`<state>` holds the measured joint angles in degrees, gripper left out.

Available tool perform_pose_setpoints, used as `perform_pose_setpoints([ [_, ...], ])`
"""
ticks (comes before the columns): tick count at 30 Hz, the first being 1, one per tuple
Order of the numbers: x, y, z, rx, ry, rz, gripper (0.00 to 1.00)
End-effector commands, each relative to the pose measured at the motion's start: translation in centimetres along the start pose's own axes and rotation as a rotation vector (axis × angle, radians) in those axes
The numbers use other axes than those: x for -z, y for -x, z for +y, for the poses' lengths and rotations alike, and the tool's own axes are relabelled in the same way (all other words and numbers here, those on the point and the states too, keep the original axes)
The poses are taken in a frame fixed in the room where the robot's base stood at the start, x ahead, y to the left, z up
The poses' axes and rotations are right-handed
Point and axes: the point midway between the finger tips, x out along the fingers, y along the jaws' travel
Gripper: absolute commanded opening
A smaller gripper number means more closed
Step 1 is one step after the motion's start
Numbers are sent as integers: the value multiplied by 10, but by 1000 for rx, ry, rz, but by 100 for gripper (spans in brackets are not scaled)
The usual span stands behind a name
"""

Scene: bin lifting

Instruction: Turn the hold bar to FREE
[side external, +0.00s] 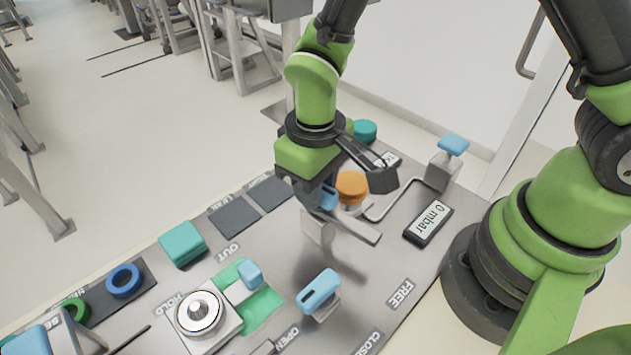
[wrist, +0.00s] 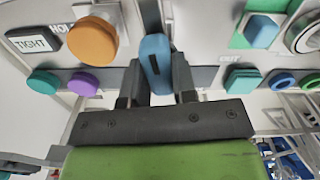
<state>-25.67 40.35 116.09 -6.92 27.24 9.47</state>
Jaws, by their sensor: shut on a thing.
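A blue bar with a dark slot stands between my gripper's fingers (wrist: 158,72) in the wrist view; I take this blue bar (wrist: 155,50) for the hold bar. My gripper (side external: 335,195) is shut on it. In the side view only a small part of the blue bar (side external: 328,197) shows; the fingers hide the rest. The FREE label (side external: 401,292) is printed on the panel to the lower right of my gripper. The bar's exact angle is hard to tell.
An orange knob (side external: 351,186) stands close beside my gripper. Another blue slotted handle (side external: 318,290) is nearer the front. A display reads 0 mbar (side external: 428,222); another reads TIGHT (wrist: 32,41). A round metal piece (side external: 199,312) and a teal block (side external: 182,244) are at left.

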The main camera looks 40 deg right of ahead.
Motion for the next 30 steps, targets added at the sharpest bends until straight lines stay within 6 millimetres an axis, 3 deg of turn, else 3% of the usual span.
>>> perform_pose_setpoints([
  [11,-1,1,0,-1,-158,-3,0],
  [27,-1,1,0,0,-186,-4,0],
  [28,-1,1,0,0,-187,-4,30],
  [30,-1,1,0,0,-186,-4,46],
])
